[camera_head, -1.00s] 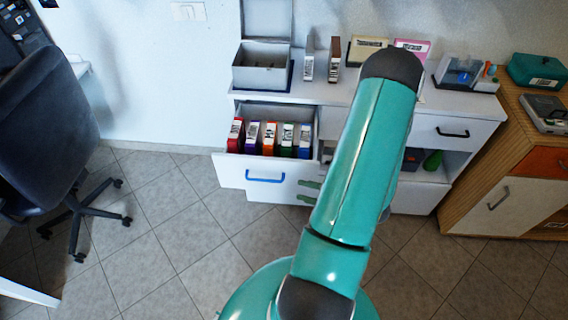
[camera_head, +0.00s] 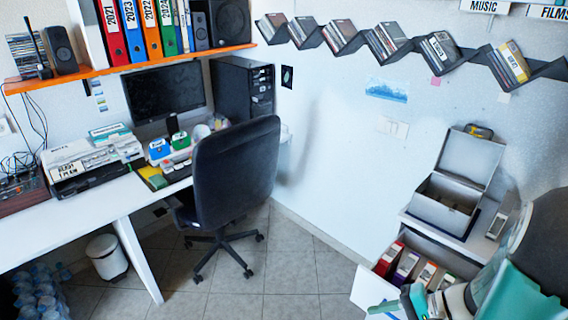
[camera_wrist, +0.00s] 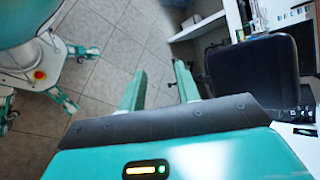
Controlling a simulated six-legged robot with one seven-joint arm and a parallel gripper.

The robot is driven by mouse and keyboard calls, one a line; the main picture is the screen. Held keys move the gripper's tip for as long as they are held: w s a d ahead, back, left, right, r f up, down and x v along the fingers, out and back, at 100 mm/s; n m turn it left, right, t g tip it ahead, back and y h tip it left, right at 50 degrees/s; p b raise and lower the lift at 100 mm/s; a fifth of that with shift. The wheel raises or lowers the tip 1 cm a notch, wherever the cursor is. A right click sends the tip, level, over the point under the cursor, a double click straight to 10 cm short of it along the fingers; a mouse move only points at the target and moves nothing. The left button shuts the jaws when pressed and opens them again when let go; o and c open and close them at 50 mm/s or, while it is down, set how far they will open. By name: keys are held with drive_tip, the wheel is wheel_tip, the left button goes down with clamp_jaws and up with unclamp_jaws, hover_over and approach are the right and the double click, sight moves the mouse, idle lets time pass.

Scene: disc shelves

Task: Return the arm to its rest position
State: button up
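My gripper (camera_wrist: 160,70) shows in the wrist view with its two green fingers apart and nothing between them. Floor tiles lie beyond the fingertips. In the head view my teal arm (camera_head: 535,260) fills the lower right corner, bent, with its dark joint close to the camera. Green finger parts show in front of the open drawer (camera_head: 370,288), at the bottom edge; whether they touch it cannot be told. My own body shows at the upper left of the wrist view.
An office chair (camera_head: 235,170) stands at the desk (camera_head: 75,213). A grey open box (camera_head: 440,205) stands on the cabinet, above the open drawer with several coloured cases. Zigzag disc shelves (camera_head: 390,45) hang on the wall. Floor (camera_head: 290,275) between chair and drawer is clear.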

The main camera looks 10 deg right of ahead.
drive_tip(key=s+a+r+n+h, duration=0.1)
drive_tip(key=a+r+n+h, duration=0.3)
drive_tip(key=r, duration=0.5)
drive_tip(key=s+a+r+n+t+h, duration=0.1)
drive_tip(key=s+a+r+n+h, duration=0.1)
drive_tip(key=a+r+n+h, duration=0.3)
wheel_tip(320, 180, up, 4)
drive_tip(key=shift+a+f+n+t+h, duration=0.1)
drive_tip(key=shift+a+n+t+h, duration=0.2)
drive_tip(key=shift+a+h, duration=0.55)
drive_tip(key=shift+y, duration=0.25)
